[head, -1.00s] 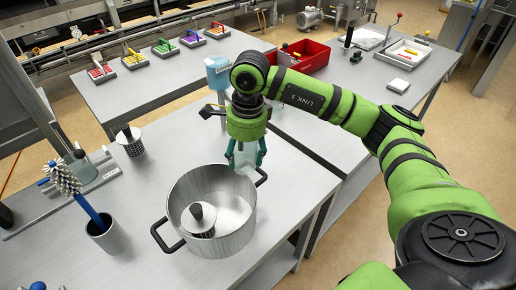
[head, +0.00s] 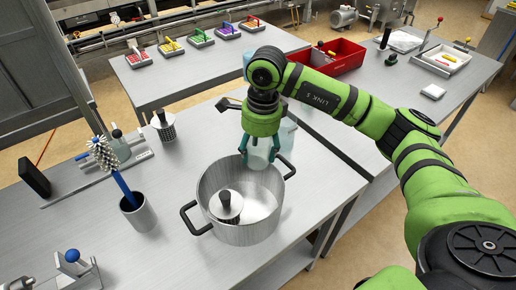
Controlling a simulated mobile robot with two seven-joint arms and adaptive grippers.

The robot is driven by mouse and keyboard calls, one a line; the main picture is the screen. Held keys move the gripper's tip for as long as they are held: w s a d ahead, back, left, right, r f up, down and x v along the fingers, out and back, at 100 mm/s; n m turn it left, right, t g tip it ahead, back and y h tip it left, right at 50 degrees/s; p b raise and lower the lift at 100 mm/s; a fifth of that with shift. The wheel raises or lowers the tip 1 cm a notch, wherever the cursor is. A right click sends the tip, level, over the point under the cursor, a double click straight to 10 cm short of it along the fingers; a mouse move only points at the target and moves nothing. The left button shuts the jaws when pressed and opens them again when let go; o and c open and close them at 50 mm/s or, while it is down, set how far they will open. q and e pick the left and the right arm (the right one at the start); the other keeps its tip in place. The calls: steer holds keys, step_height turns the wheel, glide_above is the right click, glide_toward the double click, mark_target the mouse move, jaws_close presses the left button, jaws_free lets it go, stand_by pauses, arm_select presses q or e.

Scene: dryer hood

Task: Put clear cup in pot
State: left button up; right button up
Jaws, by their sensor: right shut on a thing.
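The pot (head: 250,234) is a wide steel pot with two dark handles, standing on the near metal table. Inside it, toward the left, is a small metal piece with a black knob (head: 225,200). My right gripper (head: 259,158) points down over the pot's back rim, its teal fingers shut on the clear cup (head: 262,150). The cup is see-through and partly hidden by the fingers. It overlaps the back rim in the picture; I cannot tell how far it is above or inside the pot. My left gripper is not in view.
A grey holder (head: 140,216) with a brush stands left of the pot. A black-knobbed metal cylinder (head: 164,128) stands further back. A pale translucent object (head: 286,132) shows behind the gripper. A red bin (head: 337,58) is on the back table.

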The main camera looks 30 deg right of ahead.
step_height(320, 180, down, 12)
steer(key=b, duration=1.1)
steer(key=shift+f, duration=0.15)
steer(key=shift+d+f, duration=0.1)
steer(key=shift+f, duration=0.05)
steer(key=shift+f+b, duration=2.25)
steer(key=shift+f, duration=0.15)
steer(key=shift+f, duration=0.15)
steer(key=o, duration=1.2)
steer(key=shift+c, duration=0.2)
steer(key=shift+w, duration=0.1)
